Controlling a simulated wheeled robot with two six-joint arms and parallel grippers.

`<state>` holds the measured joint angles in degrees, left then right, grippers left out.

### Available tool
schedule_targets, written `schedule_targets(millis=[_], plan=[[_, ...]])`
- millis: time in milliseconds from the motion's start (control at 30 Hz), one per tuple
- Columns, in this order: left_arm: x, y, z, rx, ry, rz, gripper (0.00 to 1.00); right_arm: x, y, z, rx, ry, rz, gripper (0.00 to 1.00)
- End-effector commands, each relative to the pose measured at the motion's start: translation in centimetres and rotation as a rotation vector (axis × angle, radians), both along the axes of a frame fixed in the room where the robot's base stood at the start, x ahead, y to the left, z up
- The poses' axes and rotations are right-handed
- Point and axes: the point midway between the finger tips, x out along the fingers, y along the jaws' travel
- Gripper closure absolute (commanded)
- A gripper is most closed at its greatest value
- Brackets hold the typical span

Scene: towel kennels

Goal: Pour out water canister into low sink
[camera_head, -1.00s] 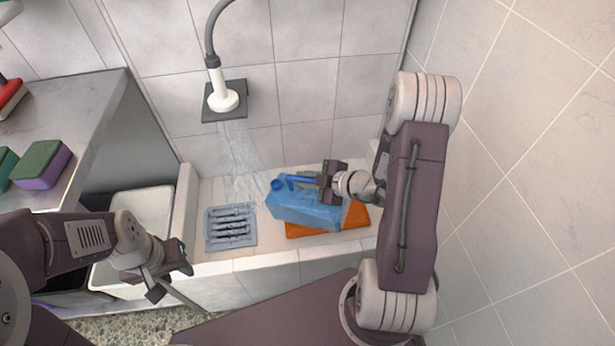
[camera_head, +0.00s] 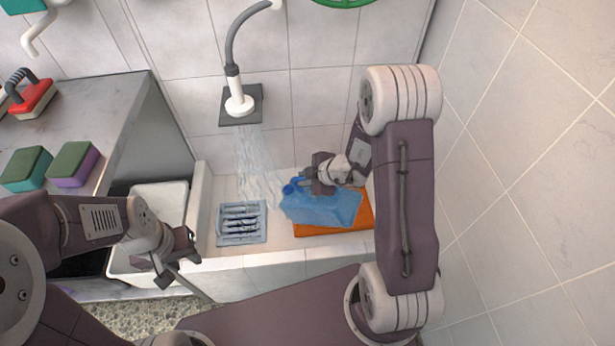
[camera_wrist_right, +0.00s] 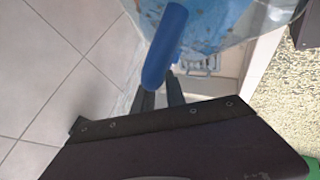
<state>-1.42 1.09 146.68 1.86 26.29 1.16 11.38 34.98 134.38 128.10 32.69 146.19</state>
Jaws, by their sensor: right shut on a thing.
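A translucent blue water canister (camera_head: 325,207) is at the right part of the low tiled sink (camera_head: 226,268), over an orange mat. Its blue cap (camera_head: 290,188) points left, toward the running water. My right gripper (camera_head: 312,182) is shut on the canister's handle. In the right wrist view the blue handle (camera_wrist_right: 165,45) sits at the fingertips, with the clear body behind it. I cannot tell whether the canister touches the mat. My left gripper (camera_head: 178,268) is open and empty, at the left in front of the sink edge.
A shower head (camera_head: 239,104) on the wall runs water into the sink, near a grey drain grate (camera_head: 241,236). The orange mat (camera_head: 366,212) lies at right. A grey counter (camera_head: 100,105) at left holds sponges (camera_head: 74,162) and a red brush (camera_head: 31,98). A white tub (camera_head: 160,205) stands below.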

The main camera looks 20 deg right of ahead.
Motion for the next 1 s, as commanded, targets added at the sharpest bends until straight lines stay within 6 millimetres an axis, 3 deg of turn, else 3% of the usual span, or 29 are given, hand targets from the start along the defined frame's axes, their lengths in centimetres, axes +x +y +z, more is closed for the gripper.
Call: schedule_targets(millis=[1000], plan=[[0.0,0.0,5.3,0.000,0.000,0.000,0.64,1.7,1.8,2.1,-0.163,0.139,0.001,1.00]])
